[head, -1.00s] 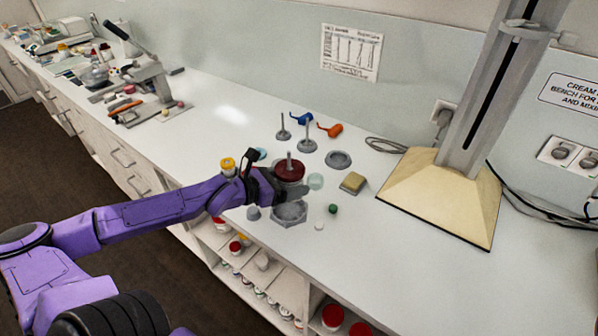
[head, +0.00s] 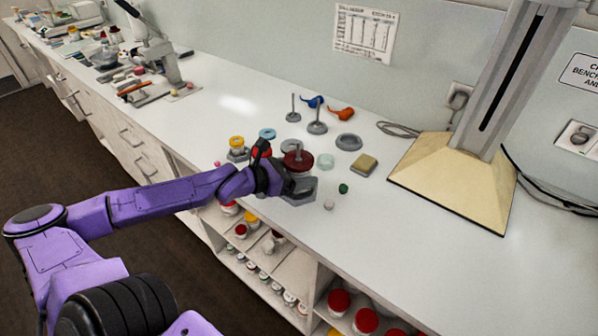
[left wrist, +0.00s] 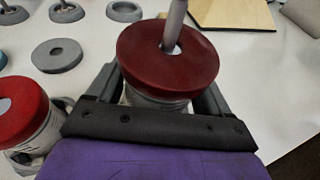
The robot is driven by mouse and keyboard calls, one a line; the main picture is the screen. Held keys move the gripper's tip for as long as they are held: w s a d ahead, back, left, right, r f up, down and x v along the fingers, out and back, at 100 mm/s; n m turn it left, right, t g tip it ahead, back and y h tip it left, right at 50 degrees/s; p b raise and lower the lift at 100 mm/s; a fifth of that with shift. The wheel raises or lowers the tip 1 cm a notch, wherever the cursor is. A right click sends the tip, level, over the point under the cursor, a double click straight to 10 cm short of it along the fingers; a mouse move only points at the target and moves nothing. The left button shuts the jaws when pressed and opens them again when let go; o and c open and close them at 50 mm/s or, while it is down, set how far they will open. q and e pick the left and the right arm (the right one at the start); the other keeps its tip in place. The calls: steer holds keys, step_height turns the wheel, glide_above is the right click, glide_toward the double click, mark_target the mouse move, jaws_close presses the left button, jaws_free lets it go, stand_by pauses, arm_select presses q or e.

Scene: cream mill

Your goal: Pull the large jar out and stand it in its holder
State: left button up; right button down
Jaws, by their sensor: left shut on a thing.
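The large jar has a dark red lid (head: 298,160) with a grey rod standing up through it. It also shows in the left wrist view (left wrist: 168,60), with its pale body below the lid. My left gripper (head: 287,183) is shut on the jar's body, one finger on each side. The jar is about upright. My right gripper is not in view.
A smaller red-lidded jar (left wrist: 22,112) stands close left of my gripper. A tan-based stand (head: 455,180) is at right. Open shelves with jars are below.

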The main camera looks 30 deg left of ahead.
arm_select(q)
steer(key=shift+s+f, duration=0.1)
steer(key=shift+f, duration=0.05)
steer(key=shift+f+b, duration=0.85)
steer(key=shift+b, duration=0.2)
steer(key=o, duration=1.1)
